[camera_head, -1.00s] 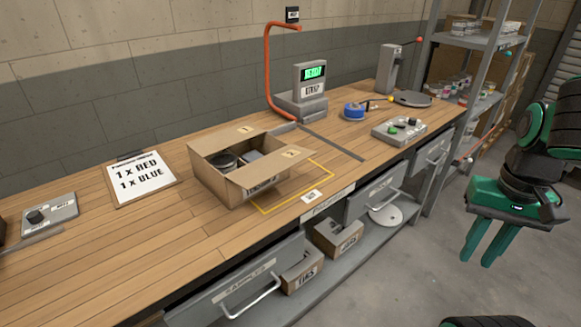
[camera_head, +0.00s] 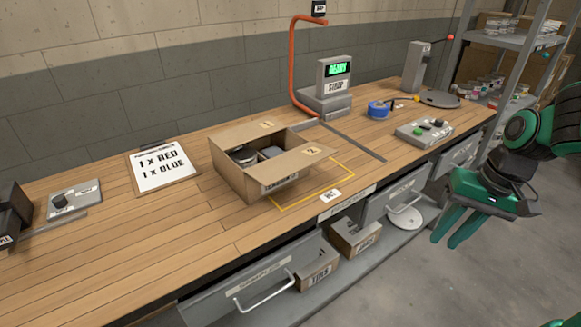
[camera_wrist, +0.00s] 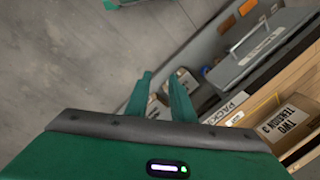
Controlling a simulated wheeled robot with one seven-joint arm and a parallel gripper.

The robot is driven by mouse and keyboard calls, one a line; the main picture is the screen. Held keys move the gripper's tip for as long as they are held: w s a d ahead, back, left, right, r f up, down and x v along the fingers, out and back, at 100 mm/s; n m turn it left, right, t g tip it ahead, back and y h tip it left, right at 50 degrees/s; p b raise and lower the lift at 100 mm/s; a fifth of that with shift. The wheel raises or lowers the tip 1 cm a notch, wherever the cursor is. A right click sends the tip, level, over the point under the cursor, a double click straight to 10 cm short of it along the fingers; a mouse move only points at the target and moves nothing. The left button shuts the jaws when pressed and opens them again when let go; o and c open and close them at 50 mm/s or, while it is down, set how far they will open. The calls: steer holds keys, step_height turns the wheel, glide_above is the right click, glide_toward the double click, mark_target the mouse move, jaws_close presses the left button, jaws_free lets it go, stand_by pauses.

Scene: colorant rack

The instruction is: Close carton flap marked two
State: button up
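An open cardboard carton (camera_head: 231,178) stands on the wooden bench. Its near flap marked 2 (camera_head: 292,165) sticks outward toward the front right, not folded over the opening. A flap marked 1 (camera_head: 262,131) stands at the back. Dark round items (camera_head: 243,156) show inside the carton. In the wrist view, a cardboard surface with a printed label (camera_wrist: 284,122) shows at the lower right. My gripper (camera_head: 452,232) is off the bench's front right, well apart from the carton. Its two green fingers are apart with nothing between them; they also show in the wrist view (camera_wrist: 163,92).
A yellow outline (camera_head: 330,192) lies around the carton's right side. A button panel (camera_head: 423,131) and blue tape roll (camera_head: 377,109) lie to the right. Grey drawers (camera_head: 265,278) line the bench front.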

steer(key=w+a+f+n+y, duration=0.1)
steer(key=w+a+f+y, duration=0.25)
steer(key=w+a, duration=0.5)
steer(key=t+y, duration=0.1)
steer(key=y, duration=1)
glide_toward(291, 166)
steer(key=a, duration=0.3)
steer(key=a+f, duration=0.1)
steer(key=a, duration=0.6)
steer(key=shift+w+f, duration=0.25)
steer(key=shift+w, duration=0.15)
jaws_close()
steer(key=shift+h, duration=0.25)
